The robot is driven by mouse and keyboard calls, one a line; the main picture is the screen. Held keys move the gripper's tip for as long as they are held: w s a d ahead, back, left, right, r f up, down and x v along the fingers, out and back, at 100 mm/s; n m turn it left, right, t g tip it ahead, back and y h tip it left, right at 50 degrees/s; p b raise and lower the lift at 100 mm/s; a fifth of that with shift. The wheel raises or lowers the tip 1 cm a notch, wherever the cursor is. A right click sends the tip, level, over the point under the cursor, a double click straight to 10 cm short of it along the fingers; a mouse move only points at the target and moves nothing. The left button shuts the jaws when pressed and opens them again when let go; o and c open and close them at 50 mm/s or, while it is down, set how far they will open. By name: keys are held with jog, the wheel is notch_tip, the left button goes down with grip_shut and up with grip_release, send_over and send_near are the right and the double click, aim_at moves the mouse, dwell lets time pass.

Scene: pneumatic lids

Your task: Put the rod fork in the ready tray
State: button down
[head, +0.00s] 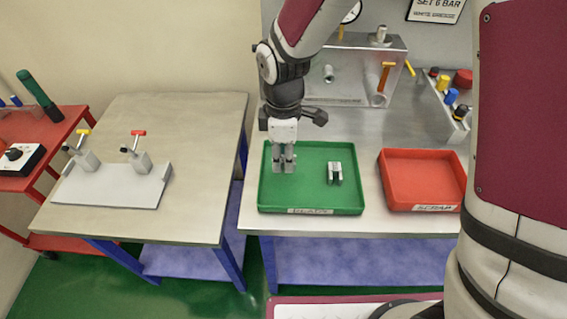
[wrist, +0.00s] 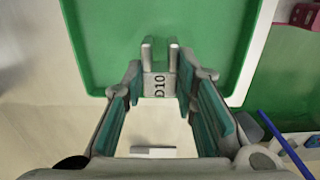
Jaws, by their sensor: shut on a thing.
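My gripper (head: 284,158) is over the left part of the green ready tray (head: 353,208). It is shut on a grey metal rod fork (head: 289,166). In the wrist view the fork (wrist: 158,86) sits between the fingertips, with two prongs pointing away and the mark D10 on its body. Whether the held fork touches the tray floor I cannot tell. A second grey two-pronged fork (head: 335,172) lies inside the tray, right of my gripper and apart from it.
A red tray (head: 420,208) labelled as scrap stands right of the green tray. A metal fixture box (head: 345,72) is behind. A left table (head: 185,125) bears a grey plate with two clamps (head: 115,188). A red cart (head: 75,125) stands far left.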

aim_at(283, 159)
jog(key=shift+f, duration=1.75)
jog(key=shift+f, duration=0.15)
jog(key=c, duration=1.3)
grip_release()
notch_tip(283, 159, up, 12)
jog(key=shift+r, duration=0.25)
